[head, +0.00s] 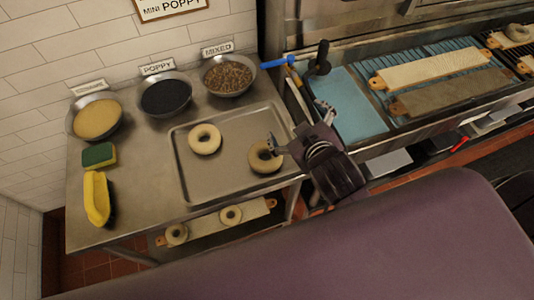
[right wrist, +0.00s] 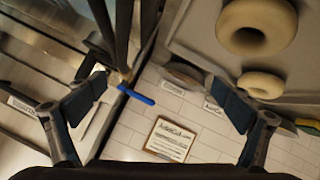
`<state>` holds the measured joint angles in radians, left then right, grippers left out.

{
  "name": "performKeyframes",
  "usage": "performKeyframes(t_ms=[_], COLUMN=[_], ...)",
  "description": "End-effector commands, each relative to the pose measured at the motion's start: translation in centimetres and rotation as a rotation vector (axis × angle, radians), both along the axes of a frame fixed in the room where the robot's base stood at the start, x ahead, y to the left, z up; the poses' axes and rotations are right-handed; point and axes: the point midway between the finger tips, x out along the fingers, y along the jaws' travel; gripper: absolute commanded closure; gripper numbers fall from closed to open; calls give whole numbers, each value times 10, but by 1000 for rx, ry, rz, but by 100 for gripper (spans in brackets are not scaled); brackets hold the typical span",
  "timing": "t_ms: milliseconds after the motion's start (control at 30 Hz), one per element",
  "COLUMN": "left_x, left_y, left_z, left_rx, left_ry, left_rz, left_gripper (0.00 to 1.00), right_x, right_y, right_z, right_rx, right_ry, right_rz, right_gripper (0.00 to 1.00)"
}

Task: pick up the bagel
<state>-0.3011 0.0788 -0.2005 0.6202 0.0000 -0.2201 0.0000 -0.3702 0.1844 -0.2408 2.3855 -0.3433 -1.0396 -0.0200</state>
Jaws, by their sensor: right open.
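Two pale ring bagels lie on a metal tray (head: 222,188). The left bagel (head: 205,150) is clear of the gripper. The right bagel (head: 256,165) lies near the tray's front right part. My right gripper (head: 299,125) is open, with one finger overlapping the right bagel's upper right edge in the head view; contact cannot be told. In the right wrist view, a larger-looking bagel (right wrist: 256,11) and a smaller-looking one (right wrist: 262,78) show at upper right. The open fingers (right wrist: 160,104) have no bagel between them. My left gripper is out of view.
Bowls of yellow grains (head: 96,119), poppy seeds (head: 165,96) and mixed seeds (head: 227,77) line the wall. A sponge (head: 99,156) and a yellow object (head: 96,198) lie at left. A blue-handled tool (head: 277,62) is behind the gripper. Boards (head: 435,68) lie at right.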

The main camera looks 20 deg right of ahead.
Motion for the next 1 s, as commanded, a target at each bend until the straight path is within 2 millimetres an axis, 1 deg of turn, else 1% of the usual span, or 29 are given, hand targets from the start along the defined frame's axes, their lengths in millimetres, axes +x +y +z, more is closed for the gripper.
performKeyframes(t_ms=[33,67,100,167,200,267,300,367,400,467,500,533,567,600,633,667,700,767,800,867,900,967,1000], left_x=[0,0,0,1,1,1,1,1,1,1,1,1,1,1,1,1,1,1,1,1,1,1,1], left_y=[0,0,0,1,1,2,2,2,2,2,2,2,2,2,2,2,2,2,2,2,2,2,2], left_z=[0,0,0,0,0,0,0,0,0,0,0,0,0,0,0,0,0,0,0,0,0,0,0], left_rx=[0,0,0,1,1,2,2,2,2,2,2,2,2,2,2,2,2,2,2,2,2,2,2], left_ry=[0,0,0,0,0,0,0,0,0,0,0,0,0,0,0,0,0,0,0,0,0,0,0], left_rz=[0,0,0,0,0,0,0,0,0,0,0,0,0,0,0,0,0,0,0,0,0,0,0], left_gripper=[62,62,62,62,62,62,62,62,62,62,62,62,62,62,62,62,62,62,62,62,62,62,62], right_x=[20,31,44,61,69,77,80,79,75,66,58,51,43,32,23,14,1,-16,-28,-44,-54,-65,-71], right_y=[5,9,16,29,41,61,76,101,120,148,168,183,198,217,231,245,263,286,300,317,325,332,334], right_z=[24,39,61,97,121,156,178,209,228,250,262,269,274,279,280,279,276,265,254,233,216,187,166], right_rx=[-41,-68,-105,-169,-214,-284,-332,-407,-458,-536,-591,-632,-674,-731,-775,-820,-878,-970,-1033,-1125,-1190,-1284,-1347], right_ry=[-98,-158,-242,-376,-466,-601,-688,-818,-902,-1021,-1100,-1157,-1210,-1281,-1332,-1379,-1441,-1522,-1570,-1630,-1663,-1697,-1710], right_rz=[31,52,83,136,175,241,287,362,416,502,563,610,659,728,782,836,914,1035,1120,1255,1350,1498,1603], right_gripper=[5,5,5,5,5,5,5,5,5,5,5,5,5,5,5,5,5,5,5,5,5,5,5])
